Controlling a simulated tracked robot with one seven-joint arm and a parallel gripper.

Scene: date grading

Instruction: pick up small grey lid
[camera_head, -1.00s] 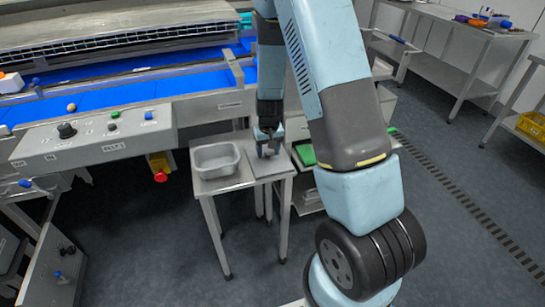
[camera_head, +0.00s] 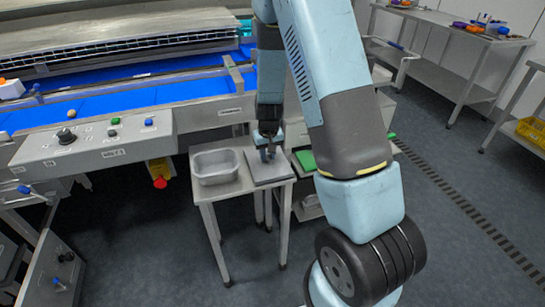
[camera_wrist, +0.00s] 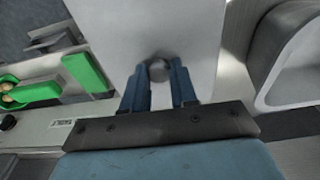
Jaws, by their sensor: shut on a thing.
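The small grey lid (camera_head: 280,172) is a flat grey plate at the right of a small steel table, beside a grey tub. It also fills the upper middle of the wrist view (camera_wrist: 150,25), with a round dark knob (camera_wrist: 159,70) near its middle. My gripper (camera_head: 267,154) points down over the lid, and its blue fingers (camera_wrist: 160,80) are shut on the knob. I cannot tell whether the lid rests on the table or is slightly raised.
The grey tub (camera_head: 214,180) stands close at the lid's left, its rim also showing in the wrist view (camera_wrist: 272,68). Behind is the conveyor with a blue belt (camera_head: 130,100) and control panel (camera_head: 95,140).

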